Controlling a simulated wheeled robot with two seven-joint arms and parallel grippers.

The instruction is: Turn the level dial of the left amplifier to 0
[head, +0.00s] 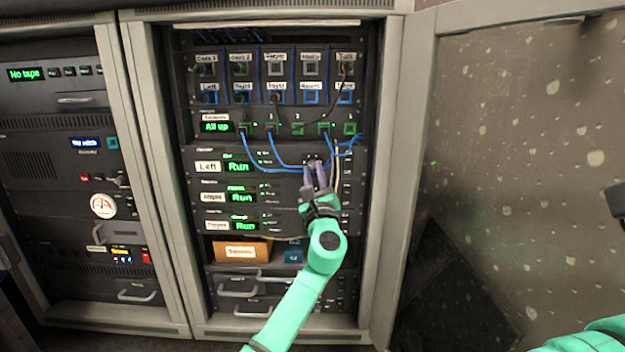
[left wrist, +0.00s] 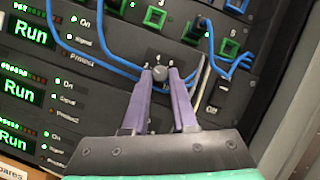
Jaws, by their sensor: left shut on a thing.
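The left amplifier is the dark rack unit with the white "Left" label (head: 207,167) and a green "Run" display (head: 238,167). The same kind of display shows at the upper left of the left wrist view (left wrist: 30,33). Its level dial (left wrist: 160,73) is a small dark round knob with white marks around it. My left gripper (head: 315,172) reaches up to the right part of this unit. In the left wrist view its purple fingers (left wrist: 162,84) are shut on the dial, one on each side. The dial's pointer is too small to read. My right gripper is not in view.
Blue patch cables (head: 272,162) hang from green sockets just above and left of the dial; more cables run close on its right. Two more amplifiers with "Run" displays (head: 243,197) sit below. An orange box (head: 240,251) stands lower. A speckled panel (head: 520,150) is at the right.

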